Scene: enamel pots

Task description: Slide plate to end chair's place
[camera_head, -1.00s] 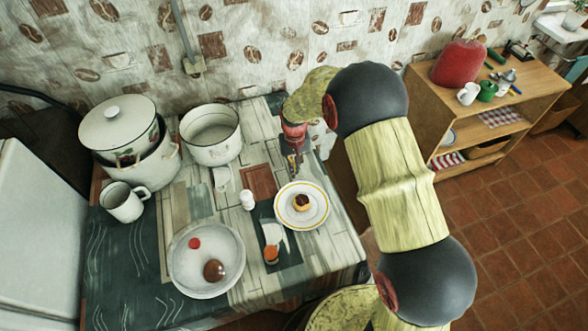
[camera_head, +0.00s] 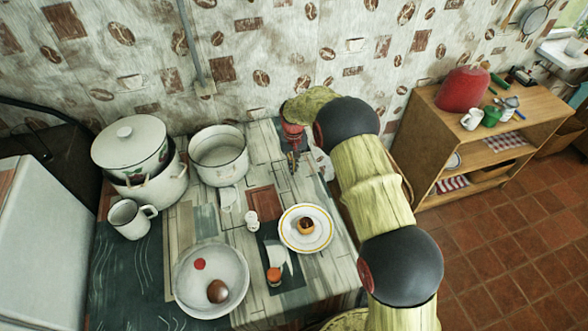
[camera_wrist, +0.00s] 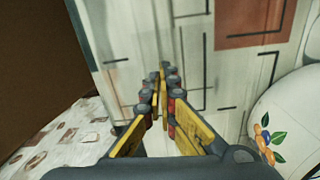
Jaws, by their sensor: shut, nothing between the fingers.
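The plate (camera_head: 319,239) is white with a yellow rim and lies flat near the table's right edge, with a small dark-topped pastry (camera_head: 306,227) on it. My gripper (camera_head: 293,168) is shut and empty over the table's back right part, beyond the plate and apart from it. In the wrist view my fingers (camera_wrist: 165,72) meet at the tips above the pale table top; the plate does not show there. I cannot make out the end chair clearly; a curved brown edge (camera_head: 403,172) shows partly behind my arm.
A white pot (camera_head: 219,172), a lidded pot (camera_head: 150,190) and a mug (camera_head: 130,220) stand at the left. A large dish (camera_head: 183,290), a salt shaker (camera_head: 252,220) and an orange-topped jar (camera_head: 273,277) are near the plate. A wooden shelf (camera_head: 430,150) stands at the right.

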